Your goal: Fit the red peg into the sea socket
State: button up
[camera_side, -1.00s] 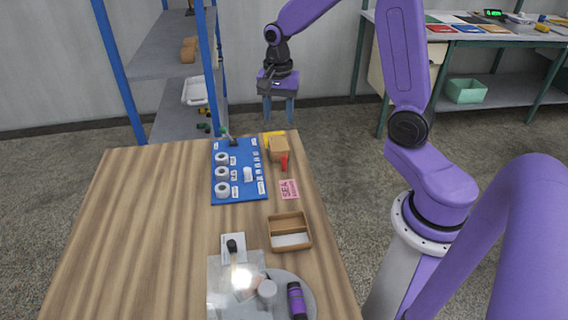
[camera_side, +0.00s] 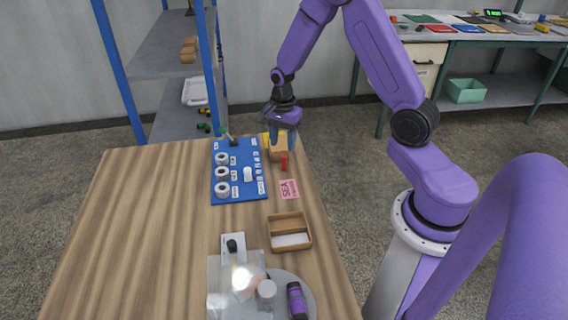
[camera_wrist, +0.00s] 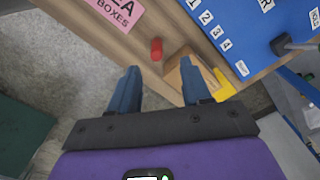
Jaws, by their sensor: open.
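The red peg (camera_side: 284,162) stands near the table's right edge, in front of a small wooden box; it also shows in the wrist view (camera_wrist: 156,48), beyond my fingertips. My gripper (camera_side: 283,146) points down over the wooden box, just behind the peg. In the wrist view my gripper (camera_wrist: 160,68) is open, with nothing between its fingers. The blue board (camera_side: 239,192) carries several white ring-shaped sockets (camera_side: 222,173) in a column with small labels. The labels are too small to read, so I cannot tell which socket is the sea one.
The wooden box (camera_wrist: 181,68) and a yellow object (camera_wrist: 225,84) are close to my fingers. A pink "SEA BOXES" card (camera_side: 289,189) lies in front of the peg. A wooden tray (camera_side: 306,229) and a round plate (camera_side: 309,292) are nearer. The table's left side is clear.

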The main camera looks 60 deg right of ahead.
aim_at(284, 156)
jog(key=shift+s+f, duration=0.2)
jog(key=shift+f, duration=3.05)
grip_shut()
